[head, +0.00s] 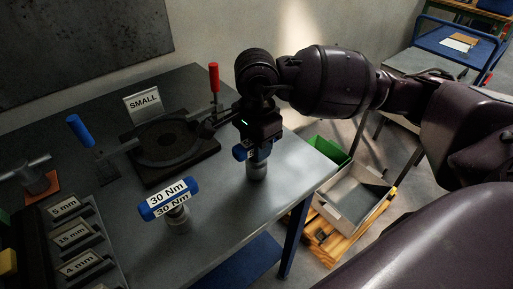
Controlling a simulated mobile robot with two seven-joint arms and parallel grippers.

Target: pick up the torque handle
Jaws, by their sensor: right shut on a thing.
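A torque handle with a blue bar and white "30 Nm" labels (168,199) stands upright on the grey table, on a metal stem, left of my right gripper. A second blue-barred handle (257,172) stands further right, nearer the table's right edge. My right gripper (256,150) comes down over it from above and is shut on its blue bar. The bar's label is mostly hidden by the gripper. The handle's metal base is at the table top; I cannot tell whether it touches. My left gripper is not in view.
A black fixture (170,150) with a "SMALL" sign (144,103) and red and blue levers stands behind. Labelled holders (75,236) line the left. A grey bin (352,194) and a green bin (328,150) sit on a wooden pallet beside the table.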

